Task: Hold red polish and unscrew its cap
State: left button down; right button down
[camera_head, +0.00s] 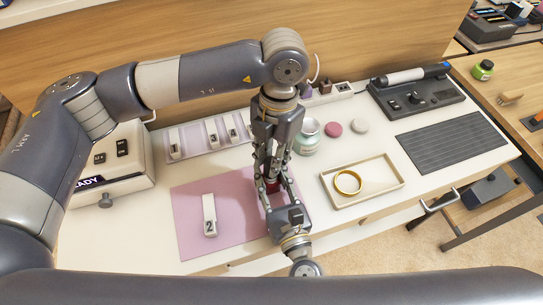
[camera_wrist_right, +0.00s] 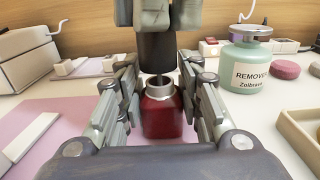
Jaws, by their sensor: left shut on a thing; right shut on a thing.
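The red polish bottle (camera_wrist_right: 162,115) stands upright in the right wrist view, with a silvery neck. My right gripper (camera_wrist_right: 161,98) has its fingers on both sides of it and is shut on it. The black cap (camera_wrist_right: 157,53) is above the neck, held from above by my left gripper (camera_wrist_right: 150,14). A thin dark stem shows between cap and neck, so the cap looks raised a little. In the head view the left gripper (camera_head: 268,160) comes down over the right gripper (camera_head: 273,190), and only a little of the red bottle (camera_head: 272,186) shows between them.
A pink mat (camera_head: 190,240) lies under the grippers, with a white block marked 2 (camera_head: 209,215). A remover jar (camera_head: 306,138) stands close at the right. A tray (camera_head: 385,187) with a gold ring (camera_head: 347,182) lies further right. A lilac rack (camera_head: 185,152) is behind.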

pick_arm(q)
jog(key=shift+r, duration=2)
pick_arm(e)
jog(key=c, duration=1)
grip_release()
jog(key=shift+c, duration=0.2)
jog(key=shift+s, duration=0.1)
jog(key=v, duration=1.2)
